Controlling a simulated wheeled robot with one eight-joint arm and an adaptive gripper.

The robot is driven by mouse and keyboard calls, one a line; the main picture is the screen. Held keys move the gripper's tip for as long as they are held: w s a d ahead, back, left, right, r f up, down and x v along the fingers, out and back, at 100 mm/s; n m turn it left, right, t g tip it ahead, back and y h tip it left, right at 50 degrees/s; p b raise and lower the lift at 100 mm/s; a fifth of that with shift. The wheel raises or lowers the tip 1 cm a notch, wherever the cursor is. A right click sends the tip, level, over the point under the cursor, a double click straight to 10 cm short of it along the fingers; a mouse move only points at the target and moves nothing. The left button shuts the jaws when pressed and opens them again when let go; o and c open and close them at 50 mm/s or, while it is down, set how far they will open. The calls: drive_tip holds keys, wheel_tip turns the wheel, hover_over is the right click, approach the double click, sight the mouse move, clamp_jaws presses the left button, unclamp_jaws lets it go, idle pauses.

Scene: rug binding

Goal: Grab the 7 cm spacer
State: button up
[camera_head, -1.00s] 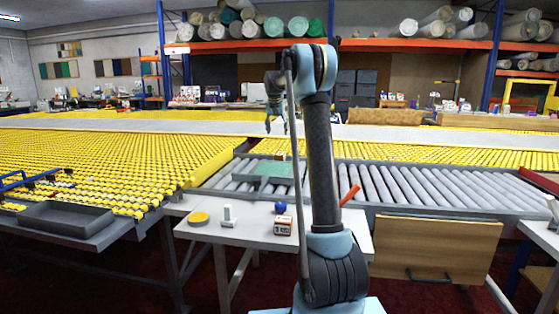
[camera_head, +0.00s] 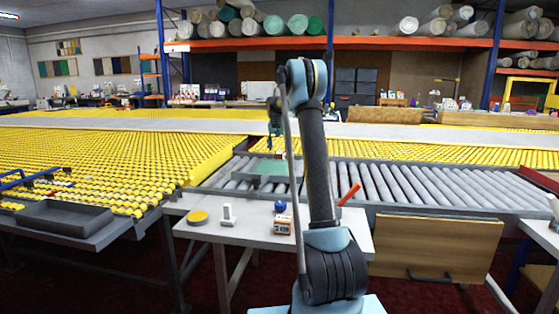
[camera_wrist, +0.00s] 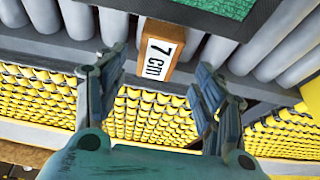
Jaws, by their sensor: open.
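The 7 cm spacer is a wooden block (camera_wrist: 157,48) with a white label reading "7 cm", at the top centre of the wrist view. It sits at the edge of the grey rollers, beside a green sheet (camera_wrist: 222,14). My gripper (camera_wrist: 160,66) is open, its two fingers apart on either side of the block's line, with nothing held. In the head view my gripper (camera_head: 275,127) hangs pointing down above the roller table.
The grey roller conveyor (camera_head: 420,187) lies behind a white table (camera_head: 250,237). On that table are a yellow disc (camera_head: 198,218), a white upright piece (camera_head: 228,214), a blue ball (camera_head: 280,206) and a small labelled box (camera_head: 283,226). A yellow roller bed (camera_head: 110,160) spreads left.

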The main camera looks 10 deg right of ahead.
sight(280, 152)
drive_tip(key=shift+s+x, duration=0.15)
drive_tip(key=shift+x, duration=1.2)
drive_tip(key=shift+s+x, duration=0.1)
drive_tip(key=shift+x, duration=1.25)
drive_tip(key=shift+d, duration=0.1)
drive_tip(key=c, duration=1.3)
drive_tip(key=shift+o, duration=0.2)
